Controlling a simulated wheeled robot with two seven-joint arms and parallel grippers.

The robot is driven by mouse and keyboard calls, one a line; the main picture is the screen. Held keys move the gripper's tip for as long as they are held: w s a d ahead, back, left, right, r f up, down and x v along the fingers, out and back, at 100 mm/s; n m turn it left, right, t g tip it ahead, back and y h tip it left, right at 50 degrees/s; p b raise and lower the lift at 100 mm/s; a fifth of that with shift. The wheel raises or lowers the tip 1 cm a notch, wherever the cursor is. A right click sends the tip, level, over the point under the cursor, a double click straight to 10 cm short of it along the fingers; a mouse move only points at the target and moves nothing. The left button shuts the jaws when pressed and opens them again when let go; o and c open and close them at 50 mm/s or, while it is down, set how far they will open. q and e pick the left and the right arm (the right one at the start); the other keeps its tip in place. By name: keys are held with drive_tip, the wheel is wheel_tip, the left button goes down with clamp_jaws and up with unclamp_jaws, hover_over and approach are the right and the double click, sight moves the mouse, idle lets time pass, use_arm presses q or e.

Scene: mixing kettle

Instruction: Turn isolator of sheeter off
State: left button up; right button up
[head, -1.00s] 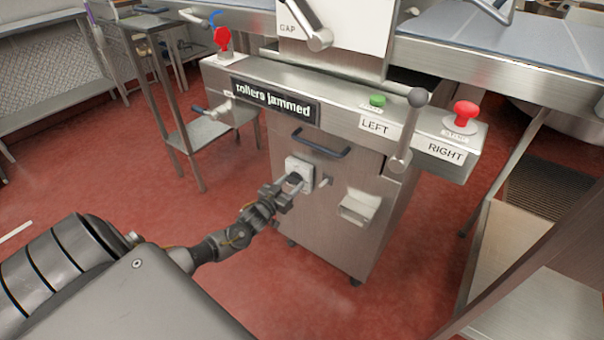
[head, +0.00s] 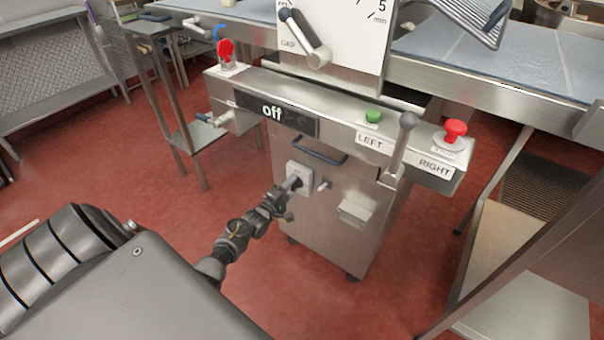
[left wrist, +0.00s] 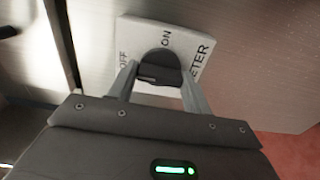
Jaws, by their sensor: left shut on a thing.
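The isolator is a light plate (head: 303,172) on the cabinet front. In the left wrist view the plate (left wrist: 190,40) shows "OFF", "ON" and part of a word ending in "ETER". Its dark knob (left wrist: 160,70) sits between my fingers. My left gripper (head: 292,184) is shut on this knob, with one finger on each side in the left wrist view (left wrist: 158,82). The gripper partly hides the knob in the head view. My right gripper is not in view.
The control bar carries a green button (head: 373,117), a grey-knobbed lever (head: 403,140) and a red stop button (head: 454,130). A handle (head: 320,152) sticks out above the isolator. Steel tables flank the cabinet. Red floor (head: 130,180) is clear at left.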

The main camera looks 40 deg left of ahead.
use_arm(q)
drive_tip(key=o, duration=1)
drive_tip(key=shift+s+r, duration=0.1)
drive_tip(key=shift+s, duration=0.35)
drive_tip(key=s+p, duration=0.3)
drive_tip(key=s, duration=0.3)
drive_tip(key=shift+p, duration=0.3)
